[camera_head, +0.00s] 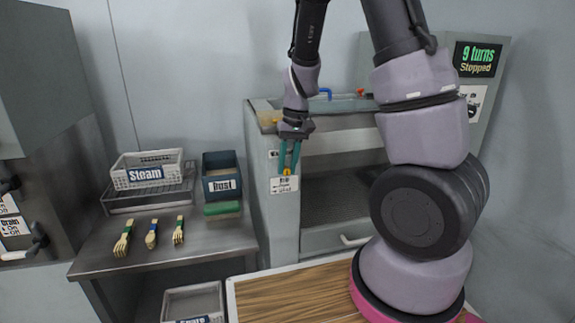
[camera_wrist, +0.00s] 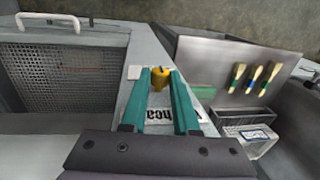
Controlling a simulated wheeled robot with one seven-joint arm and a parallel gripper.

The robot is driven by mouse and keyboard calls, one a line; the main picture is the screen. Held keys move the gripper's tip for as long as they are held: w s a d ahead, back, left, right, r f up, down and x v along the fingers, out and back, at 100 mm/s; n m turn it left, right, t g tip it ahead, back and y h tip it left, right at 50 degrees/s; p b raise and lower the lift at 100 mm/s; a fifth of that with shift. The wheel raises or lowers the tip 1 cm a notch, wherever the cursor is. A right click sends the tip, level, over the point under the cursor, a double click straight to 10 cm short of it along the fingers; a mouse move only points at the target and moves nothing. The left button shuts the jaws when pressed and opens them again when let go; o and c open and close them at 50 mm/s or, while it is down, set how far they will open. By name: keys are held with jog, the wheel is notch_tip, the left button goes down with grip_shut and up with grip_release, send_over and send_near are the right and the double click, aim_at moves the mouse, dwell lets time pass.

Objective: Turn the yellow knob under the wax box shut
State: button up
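The yellow knob (camera_wrist: 160,77) is on the front post of the press, seen in the wrist view between and just beyond my teal fingertips. In the head view only a small yellow bit shows between the fingers, above a white label. My gripper (camera_head: 288,168) reaches down in front of that post. Its fingers (camera_wrist: 160,72) are apart, one on each side of the knob, and I cannot tell whether they touch it.
The press cabinet has an open mesh-floored bay and a drawer handle (camera_head: 355,240). A display (camera_head: 477,59) reads "9 turns Stopped".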

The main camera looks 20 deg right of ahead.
grip_shut()
jog(key=shift+d, duration=0.1)
jog(key=y, duration=0.6)
jog(key=d+f+y, duration=0.1)
jog(key=y, duration=0.4)
jog(key=f+y, duration=0.1)
jog(key=y, duration=0.5)
jog(key=shift+d+f+y, duration=0.25)
jog(key=shift+d+y, duration=0.05)
jog(key=shift+d, duration=0.05)
jog(key=shift+y, duration=0.3)
jog(key=o, duration=0.7)
grip_release()
jog(key=shift+o, duration=0.2)
